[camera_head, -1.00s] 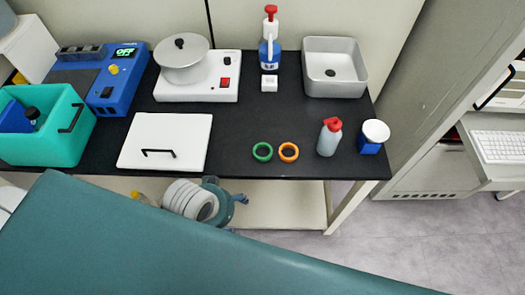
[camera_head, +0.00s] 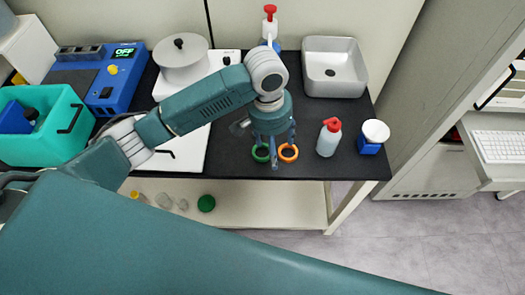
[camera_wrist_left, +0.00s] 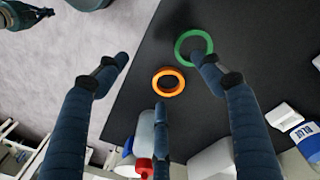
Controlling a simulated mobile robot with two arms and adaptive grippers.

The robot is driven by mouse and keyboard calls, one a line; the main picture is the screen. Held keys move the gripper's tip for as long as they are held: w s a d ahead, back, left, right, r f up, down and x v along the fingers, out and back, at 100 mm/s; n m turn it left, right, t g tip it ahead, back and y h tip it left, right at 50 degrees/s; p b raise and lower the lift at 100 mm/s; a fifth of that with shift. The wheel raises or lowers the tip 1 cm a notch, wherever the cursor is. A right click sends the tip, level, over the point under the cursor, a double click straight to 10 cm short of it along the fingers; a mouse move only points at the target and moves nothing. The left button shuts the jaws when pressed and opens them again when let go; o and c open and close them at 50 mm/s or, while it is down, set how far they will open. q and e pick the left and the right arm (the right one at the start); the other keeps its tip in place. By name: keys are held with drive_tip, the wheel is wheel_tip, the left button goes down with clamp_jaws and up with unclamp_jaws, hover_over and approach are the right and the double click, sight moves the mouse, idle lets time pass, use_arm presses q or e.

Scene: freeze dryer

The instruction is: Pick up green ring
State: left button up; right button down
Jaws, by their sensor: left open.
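The green ring (camera_head: 261,153) lies flat on the black bench top, left of an orange ring (camera_head: 289,153). My left gripper (camera_head: 272,150) is above the bench over the two rings, and its fingers partly cover them. In the left wrist view the gripper (camera_wrist_left: 160,72) is open with nothing between its fingers. There the green ring (camera_wrist_left: 183,36) is near the tip of the right-hand finger, and the orange ring (camera_wrist_left: 168,83) lies nearer the middle. A teal part at that view's upper left corner may be my right gripper (camera_wrist_left: 40,14), cut off and unclear.
A white bottle with a red cap (camera_head: 329,138) and a blue jar with a white lid (camera_head: 373,136) stand right of the rings. A grey sink (camera_head: 350,62) is behind. A white panel (camera_head: 190,150) lies left, partly under my arm.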

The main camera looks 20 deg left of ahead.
use_arm(q)
wheel_tip(320, 180, up, 3)
drive_tip(key=n+y, duration=0.1)
hover_over(262, 154)
drive_tip(key=shift+n, duration=0.3)
wheel_tip(262, 154, down, 4)
drive_tip(key=shift+w+p, duration=0.15)
drive_tip(key=shift+p, duration=0.2)
drive_tip(key=shift+f+p, duration=0.75)
drive_tip(key=shift+f, duration=2.25)
drive_tip(key=c, duration=0.8)
use_arm(e)
wheel_tip(262, 154, up, 2)
drive_tip(key=shift+s+a+r, duration=0.1)
drive_tip(key=shift+s+a, duration=0.05)
